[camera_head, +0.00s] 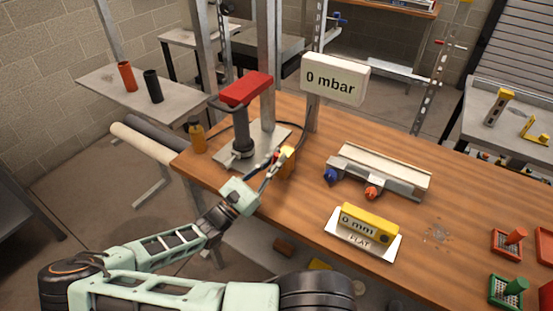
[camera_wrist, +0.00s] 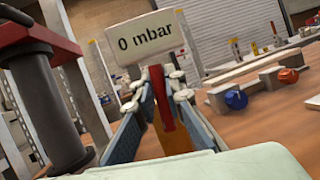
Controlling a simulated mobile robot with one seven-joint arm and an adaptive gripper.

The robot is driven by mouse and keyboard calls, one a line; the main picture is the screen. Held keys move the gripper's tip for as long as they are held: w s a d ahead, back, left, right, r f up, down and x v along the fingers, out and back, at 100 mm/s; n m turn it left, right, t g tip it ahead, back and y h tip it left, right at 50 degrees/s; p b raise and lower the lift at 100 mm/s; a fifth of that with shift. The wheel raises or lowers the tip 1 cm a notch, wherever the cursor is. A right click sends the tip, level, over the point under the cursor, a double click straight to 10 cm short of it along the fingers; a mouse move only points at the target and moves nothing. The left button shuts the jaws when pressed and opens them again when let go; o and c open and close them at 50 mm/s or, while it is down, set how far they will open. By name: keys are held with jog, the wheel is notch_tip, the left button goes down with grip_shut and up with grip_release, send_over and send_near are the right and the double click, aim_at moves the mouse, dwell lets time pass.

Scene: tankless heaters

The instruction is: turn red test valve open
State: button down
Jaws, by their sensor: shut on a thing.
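The red test valve handle (camera_wrist: 161,98) stands upright between the two fingers of my gripper (camera_wrist: 165,100) in the wrist view. My gripper is shut on it. In the head view my gripper (camera_head: 274,166) is at the near edge of the wooden bench, beside a yellow-orange body (camera_head: 288,162). The fingers hide most of the handle there. A white display (camera_head: 335,79) behind reads "0 mbar"; it also shows in the wrist view (camera_wrist: 148,38).
A press-like stand with a red top (camera_head: 246,89) and dark column is just left of my gripper. A rail with a blue knob (camera_head: 331,175) and an orange knob (camera_head: 371,193) lies right. A yellow "0 mm" gauge (camera_head: 367,224) sits nearer. An amber bottle (camera_head: 197,135) stands at the left edge.

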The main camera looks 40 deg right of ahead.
jog(key=shift+f, duration=0.1)
jog(key=c, duration=2)
grip_release()
jog(key=shift+o, duration=0.2)
jog(key=v, duration=1.2)
jog(key=shift+a, duration=0.1)
